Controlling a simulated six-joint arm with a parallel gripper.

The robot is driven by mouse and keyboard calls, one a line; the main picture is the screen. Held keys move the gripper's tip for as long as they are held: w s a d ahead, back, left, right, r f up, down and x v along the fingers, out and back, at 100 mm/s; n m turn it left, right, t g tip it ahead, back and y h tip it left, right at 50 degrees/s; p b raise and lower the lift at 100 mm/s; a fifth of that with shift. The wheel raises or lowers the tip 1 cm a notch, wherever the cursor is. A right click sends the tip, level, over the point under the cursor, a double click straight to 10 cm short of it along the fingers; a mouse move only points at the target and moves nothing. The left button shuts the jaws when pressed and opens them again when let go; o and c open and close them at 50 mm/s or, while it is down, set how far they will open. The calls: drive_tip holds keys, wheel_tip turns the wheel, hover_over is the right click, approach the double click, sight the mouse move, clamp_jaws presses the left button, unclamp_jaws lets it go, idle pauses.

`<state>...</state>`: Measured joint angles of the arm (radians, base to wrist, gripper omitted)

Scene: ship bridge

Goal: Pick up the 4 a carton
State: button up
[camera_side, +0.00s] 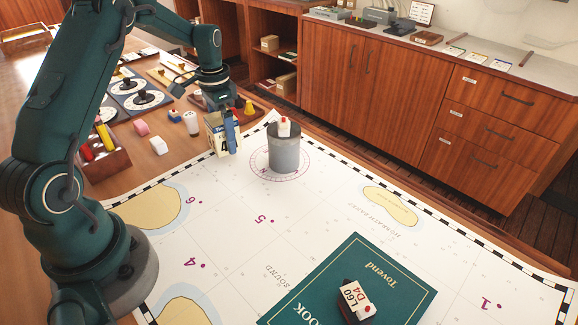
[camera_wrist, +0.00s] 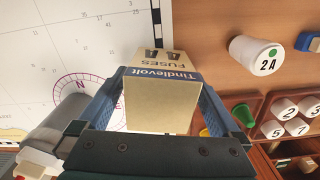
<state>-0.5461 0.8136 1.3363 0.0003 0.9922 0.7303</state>
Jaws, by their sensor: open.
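The carton (camera_side: 217,141) is a cream box with a blue band, standing near the chart's far left edge. In the side view a large "A" shows on its face; the digit is hidden by my gripper. In the wrist view my gripper (camera_wrist: 157,95) has one finger on each side of the carton. I cannot tell whether either finger touches it.
A grey cylinder (camera_side: 284,154) with a small red-and-white item on top stands close to the right. A white jar marked 2A (camera_wrist: 257,53) is beside the chart. A tray of numbered pieces (camera_wrist: 290,117) lies nearby. A green book (camera_side: 333,262) lies in front; mid-chart is clear.

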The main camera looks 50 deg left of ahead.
drive_tip(key=c, duration=1.5)
clamp_jaws()
drive_tip(key=shift+r, duration=0.15)
